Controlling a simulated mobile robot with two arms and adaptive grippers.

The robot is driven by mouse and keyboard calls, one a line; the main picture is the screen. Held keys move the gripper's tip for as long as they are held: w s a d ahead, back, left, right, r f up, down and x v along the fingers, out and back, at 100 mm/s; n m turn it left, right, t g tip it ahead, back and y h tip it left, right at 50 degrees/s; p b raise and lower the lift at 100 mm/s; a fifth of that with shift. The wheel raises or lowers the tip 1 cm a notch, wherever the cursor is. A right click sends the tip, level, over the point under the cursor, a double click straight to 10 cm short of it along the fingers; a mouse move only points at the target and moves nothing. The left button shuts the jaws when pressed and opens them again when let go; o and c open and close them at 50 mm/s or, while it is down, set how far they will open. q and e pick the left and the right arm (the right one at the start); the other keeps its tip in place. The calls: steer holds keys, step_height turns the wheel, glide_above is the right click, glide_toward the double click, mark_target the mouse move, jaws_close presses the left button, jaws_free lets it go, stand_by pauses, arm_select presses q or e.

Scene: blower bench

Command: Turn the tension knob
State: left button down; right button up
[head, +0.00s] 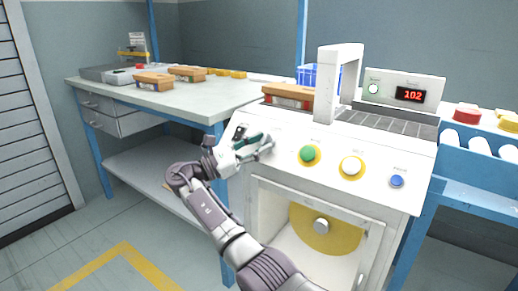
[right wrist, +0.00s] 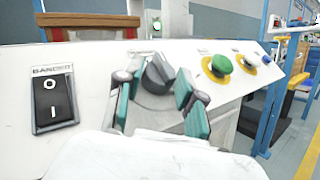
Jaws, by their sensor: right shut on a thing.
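The tension knob (right wrist: 157,75) is a dark grey knob on the sloped white front panel of the machine. In the right wrist view it sits between the green-padded fingers of my right gripper (right wrist: 158,92), which is shut on it. In the head view my right gripper (head: 262,145) reaches the left end of the panel and mostly hides the knob. My left gripper is not in view.
A black rocker switch (right wrist: 52,98) is left of the knob. A green button (head: 310,154), a white button (head: 352,167) and a blue button (head: 397,181) lie to the right. A workbench (head: 190,99) with brown boxes stands at left.

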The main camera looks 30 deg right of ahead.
stand_by(0.4)
steer(key=o, duration=1.1)
steer(key=shift+o, duration=0.2)
steer(key=v, duration=0.7)
steer(key=shift+a, duration=0.3)
